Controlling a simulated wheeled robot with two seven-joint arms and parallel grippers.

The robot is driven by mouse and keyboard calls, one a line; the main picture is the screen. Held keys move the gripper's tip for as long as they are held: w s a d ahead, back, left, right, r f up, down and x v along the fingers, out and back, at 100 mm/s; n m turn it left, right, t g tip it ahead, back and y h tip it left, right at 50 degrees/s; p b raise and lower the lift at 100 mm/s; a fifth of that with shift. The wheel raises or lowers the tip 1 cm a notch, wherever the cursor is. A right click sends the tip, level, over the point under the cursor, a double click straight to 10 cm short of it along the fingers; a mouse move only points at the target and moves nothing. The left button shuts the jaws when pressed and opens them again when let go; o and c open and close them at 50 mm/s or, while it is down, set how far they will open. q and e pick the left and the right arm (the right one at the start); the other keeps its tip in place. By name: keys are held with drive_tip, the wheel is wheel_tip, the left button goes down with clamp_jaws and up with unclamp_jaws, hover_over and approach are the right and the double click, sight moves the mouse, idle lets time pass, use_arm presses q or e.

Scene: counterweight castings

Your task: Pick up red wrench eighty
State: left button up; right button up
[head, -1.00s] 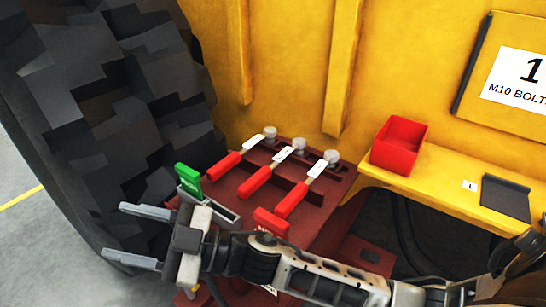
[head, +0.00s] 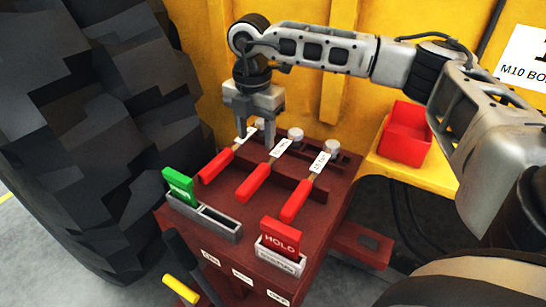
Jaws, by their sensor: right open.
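Three red-handled wrenches with white labels lie side by side on the dark red stand (head: 300,225): a left one (head: 216,166), a middle one (head: 254,183) and a right one (head: 297,200). Their label print is too small to read surely, so I cannot tell which is eighty. Their heads point to the back, by round grey bolt heads. My right gripper (head: 256,140) is open and points down over the left wrench's labelled end, its fingers on either side; one finger is near the middle wrench's label. I cannot tell whether it touches. My left gripper is out of view.
A green tag (head: 179,186) stands in a grey holder at the front left, and a red HOLD tag (head: 281,237) in another at the front. A red bin (head: 405,133) sits on the yellow ledge at right. A big black tyre (head: 85,130) borders the left.

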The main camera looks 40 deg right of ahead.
sight(259, 171)
wheel_tip(259, 171, down, 8)
drive_tip(key=f, duration=0.5)
drive_tip(key=shift+d+f, duration=0.1)
drive_tip(key=shift+d, duration=0.15)
clamp_jaws()
drive_tip(key=shift+w, duration=0.1)
idle(1.2)
